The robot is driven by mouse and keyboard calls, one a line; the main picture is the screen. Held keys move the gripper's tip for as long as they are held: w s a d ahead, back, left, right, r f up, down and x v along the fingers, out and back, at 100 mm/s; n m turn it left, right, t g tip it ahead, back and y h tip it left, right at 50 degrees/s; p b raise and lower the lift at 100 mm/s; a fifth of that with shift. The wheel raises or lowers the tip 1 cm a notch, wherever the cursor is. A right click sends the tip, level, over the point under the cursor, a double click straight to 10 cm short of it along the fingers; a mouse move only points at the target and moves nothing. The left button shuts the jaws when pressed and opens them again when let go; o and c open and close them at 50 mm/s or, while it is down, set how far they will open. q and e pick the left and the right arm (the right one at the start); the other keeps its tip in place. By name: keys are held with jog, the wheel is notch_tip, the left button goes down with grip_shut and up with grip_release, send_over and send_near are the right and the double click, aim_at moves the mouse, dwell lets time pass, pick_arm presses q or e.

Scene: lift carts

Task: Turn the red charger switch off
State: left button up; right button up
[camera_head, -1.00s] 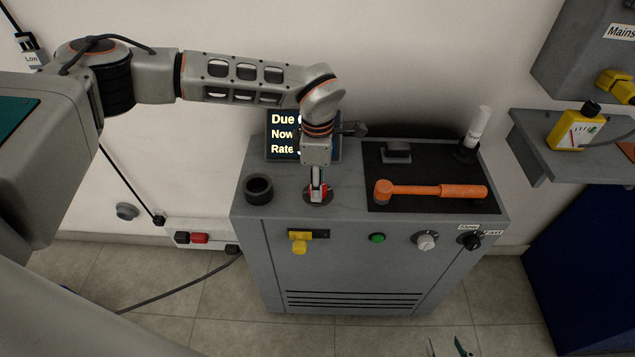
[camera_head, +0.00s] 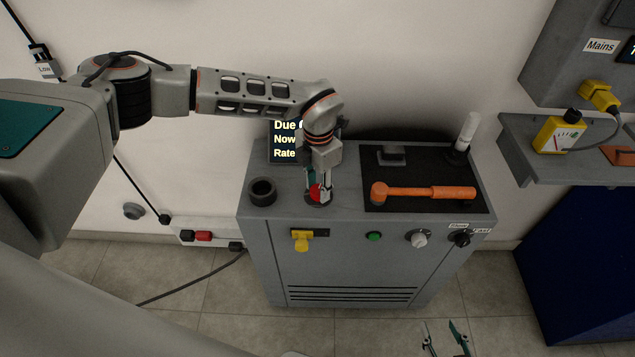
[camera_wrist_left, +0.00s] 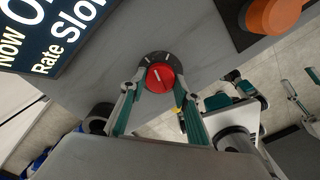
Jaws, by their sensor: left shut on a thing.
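The red charger switch (camera_head: 315,192) is a round red knob on a dark round base, on top of the grey cabinet (camera_head: 340,270). In the left wrist view the red knob (camera_wrist_left: 160,78) shows a white line, and pale marks lie on the dark ring behind it. My left gripper (camera_head: 318,197) points down at the switch, its fingers shut on the knob's two sides; they also show in the left wrist view (camera_wrist_left: 157,95). My right gripper (camera_head: 441,326) shows only its fingertips at the bottom edge, apart and empty, away from the cabinet.
A dark cup (camera_head: 262,192) stands left of the switch. An orange-handled hammer (camera_head: 425,192) lies on a black mat to the right. A display (camera_head: 284,150) stands behind, partly hidden by my arm. A yellow key-like handle (camera_head: 301,241), green button (camera_head: 374,237) and knobs are on the front.

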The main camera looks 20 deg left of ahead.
pick_arm(q)
jog(key=shift+n+p, duration=0.35)
jog(key=shift+n, duration=1.25)
pick_arm(e)
jog(key=shift+w+r, duration=0.2)
jog(key=shift+r, duration=0.8)
jog(key=shift+s+f, duration=0.1)
jog(key=shift+f, duration=0.1)
pick_arm(q)
jog(key=o, duration=1.1)
pick_arm(e)
jog(key=shift+r, duration=0.1)
jog(key=shift+d, duration=0.1)
